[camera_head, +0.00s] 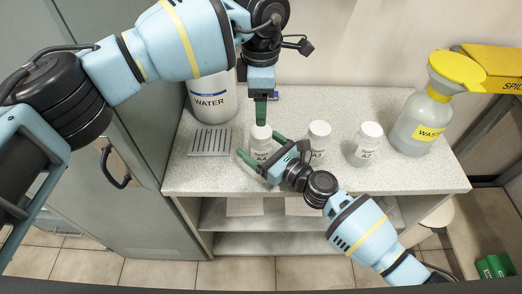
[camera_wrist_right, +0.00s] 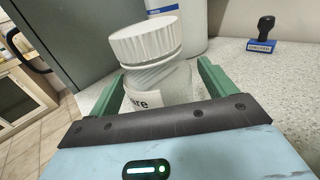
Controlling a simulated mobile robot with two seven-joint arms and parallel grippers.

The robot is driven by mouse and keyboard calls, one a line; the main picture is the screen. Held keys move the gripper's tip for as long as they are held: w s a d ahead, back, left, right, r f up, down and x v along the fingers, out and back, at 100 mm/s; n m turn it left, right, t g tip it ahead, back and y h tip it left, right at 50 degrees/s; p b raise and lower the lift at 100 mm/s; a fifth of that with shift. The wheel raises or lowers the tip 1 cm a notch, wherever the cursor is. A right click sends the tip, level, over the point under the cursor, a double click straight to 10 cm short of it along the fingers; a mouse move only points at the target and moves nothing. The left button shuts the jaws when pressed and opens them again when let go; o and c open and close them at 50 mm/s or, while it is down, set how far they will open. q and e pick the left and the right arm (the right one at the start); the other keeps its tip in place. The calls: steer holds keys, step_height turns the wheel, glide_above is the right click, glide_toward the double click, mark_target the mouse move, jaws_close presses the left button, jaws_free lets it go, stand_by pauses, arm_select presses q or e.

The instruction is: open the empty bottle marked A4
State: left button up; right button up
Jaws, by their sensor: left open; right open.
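A white bottle (camera_head: 260,147) stands upright on the bench, the leftmost of three; its number is not readable. In the right wrist view this bottle (camera_wrist_right: 170,84) shows part of a "Spare" label. Its ribbed white cap (camera_wrist_right: 144,40) sits high on the neck, with screw threads showing below it. My right gripper (camera_head: 259,145) is open, its green fingers on either side of the bottle; I cannot tell whether they touch it. My left gripper (camera_head: 261,122) points down just above the cap and is open; its fingers overlap in the head view.
Two more white bottles, the middle one (camera_head: 319,142) and the right one (camera_head: 366,145), stand to the right. A waste container (camera_head: 417,125) with a yellow funnel stands farther right. Behind left are a water container (camera_head: 210,100) and a grey slotted tray (camera_head: 210,141). A stamp (camera_wrist_right: 262,35) stands behind.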

mark_target(261, 131)
steer(key=shift+w+a, duration=0.35)
steer(key=shift+a, duration=0.05)
jaws_close()
arm_select(q)
steer(key=m, duration=1)
steer(key=shift+m, duration=0.4)
steer(key=m, duration=1.1)
steer(key=shift+m, duration=0.4)
steer(key=shift+f, duration=4)
